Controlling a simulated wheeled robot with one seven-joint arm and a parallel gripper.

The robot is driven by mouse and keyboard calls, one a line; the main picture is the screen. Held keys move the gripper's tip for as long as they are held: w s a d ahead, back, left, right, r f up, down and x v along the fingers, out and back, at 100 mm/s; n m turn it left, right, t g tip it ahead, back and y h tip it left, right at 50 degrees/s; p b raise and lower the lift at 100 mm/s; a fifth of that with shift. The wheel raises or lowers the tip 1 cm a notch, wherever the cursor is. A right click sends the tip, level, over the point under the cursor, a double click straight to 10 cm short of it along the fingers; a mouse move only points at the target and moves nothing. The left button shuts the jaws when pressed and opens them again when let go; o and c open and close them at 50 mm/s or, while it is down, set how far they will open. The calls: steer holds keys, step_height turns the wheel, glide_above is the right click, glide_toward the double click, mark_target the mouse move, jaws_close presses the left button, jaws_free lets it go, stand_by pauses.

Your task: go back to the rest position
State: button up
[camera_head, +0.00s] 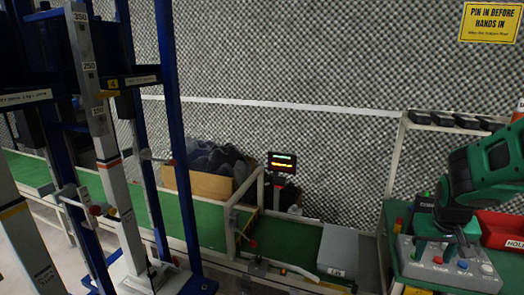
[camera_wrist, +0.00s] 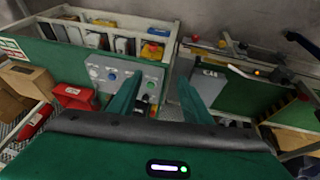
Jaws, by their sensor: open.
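My gripper (camera_head: 440,248) is at the right in the head view, at the end of my green arm. It is pointed down over a grey control box (camera_head: 463,279) with coloured buttons. In the wrist view my gripper (camera_wrist: 158,80) shows two green fingers spread apart with nothing between them. The button panel (camera_wrist: 112,78) lies beyond the left finger. I cannot tell whether the fingertips touch the box.
A red bin (camera_head: 503,229) stands right of the control box. A green conveyor (camera_head: 180,213) runs left, with a cardboard box (camera_head: 197,185) of dark pieces behind it. A blue-framed press (camera_head: 176,130) stands at left. A textured foam wall (camera_head: 330,60) closes the back.

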steer(key=s+a+r+m+g+y, duration=0.1)
steer(key=s+a+r, duration=0.1)
steer(key=s, duration=0.9)
steer(key=s+a+r+m+g+y, duration=0.1)
steer(key=s+a+r+g+y, duration=0.1)
steer(key=s, duration=1)
steer(key=shift+r, duration=0.4)
steer(key=shift+w+f+g, duration=0.25)
steer(key=shift+w+g, duration=0.05)
steer(key=shift+w, duration=0.4)
